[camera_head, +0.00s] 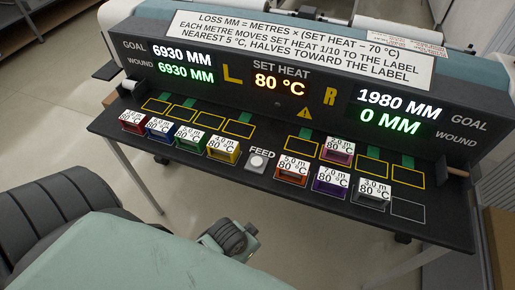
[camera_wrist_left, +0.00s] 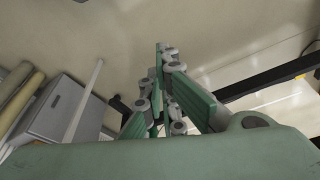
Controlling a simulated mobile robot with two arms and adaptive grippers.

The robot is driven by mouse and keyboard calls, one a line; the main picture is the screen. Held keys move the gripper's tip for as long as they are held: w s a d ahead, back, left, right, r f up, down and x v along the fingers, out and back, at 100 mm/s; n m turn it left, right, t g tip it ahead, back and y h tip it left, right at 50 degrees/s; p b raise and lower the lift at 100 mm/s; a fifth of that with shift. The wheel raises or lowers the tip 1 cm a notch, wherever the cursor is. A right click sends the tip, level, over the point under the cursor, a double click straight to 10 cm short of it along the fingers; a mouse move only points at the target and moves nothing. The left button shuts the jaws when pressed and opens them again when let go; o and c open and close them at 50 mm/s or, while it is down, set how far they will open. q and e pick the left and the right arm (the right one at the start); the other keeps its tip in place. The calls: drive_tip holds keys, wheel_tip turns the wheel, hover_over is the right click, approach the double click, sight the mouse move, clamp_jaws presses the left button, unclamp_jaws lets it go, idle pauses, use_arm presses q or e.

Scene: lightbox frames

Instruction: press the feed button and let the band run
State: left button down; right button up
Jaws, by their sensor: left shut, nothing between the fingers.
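The feed button (camera_head: 257,161) is a pale round knob on a grey plate, at the middle of the dark shelf beside the word FEED. My left gripper (camera_wrist_left: 162,52) shows in the left wrist view with its fingers together and nothing between them; pale floor lies behind it. In the head view my left arm's green body fills the lower left, in front of the shelf and apart from the button. The display panel (camera_head: 280,59) reads 6930 goal and 6930 wound on the left, set heat 80 °C, and 1980 goal and 0 wound on the right. My right gripper is not in view.
Labelled blocks stand on the shelf: red (camera_head: 132,122), blue (camera_head: 160,130), green (camera_head: 189,138), yellow (camera_head: 223,149), orange (camera_head: 293,170), purple (camera_head: 330,181), magenta (camera_head: 338,150) and grey (camera_head: 372,194). Magenta stands in the right side's outlined row. A rule sign (camera_head: 300,45) tops the panel.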

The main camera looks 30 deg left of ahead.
use_arm(q)
drive_tip(key=w+d+r+m+t+h+p, duration=0.15)
drive_tip(key=w+r, duration=0.25)
drive_tip(key=r, duration=0.4)
drive_tip(key=w+d+r+h+p, duration=0.2)
drive_tip(key=w+d+r, duration=0.15)
drive_tip(key=r, duration=0.55)
drive_tip(key=w+a+r+n+t, duration=0.1)
drive_tip(key=w+a+r+n, duration=0.1)
drive_tip(key=w+a, duration=0.6)
drive_tip(key=w+a+r+n+t+h, duration=0.1)
drive_tip(key=w+a+r+n+t, duration=0.1)
drive_tip(key=w+a+r, duration=0.3)
drive_tip(key=w+a+n, duration=0.1)
drive_tip(key=w+a, duration=0.3)
drive_tip(key=a, duration=0.2)
drive_tip(key=shift+r+n, duration=0.2)
drive_tip(key=shift+n, duration=0.15)
drive_tip(key=shift+d, duration=0.1)
drive_tip(key=b, duration=0.7)
hover_over(256, 156)
wheel_tip(256, 156, down, 8)
drive_tip(key=shift+r, duration=0.2)
drive_tip(key=shift+f, duration=0.65)
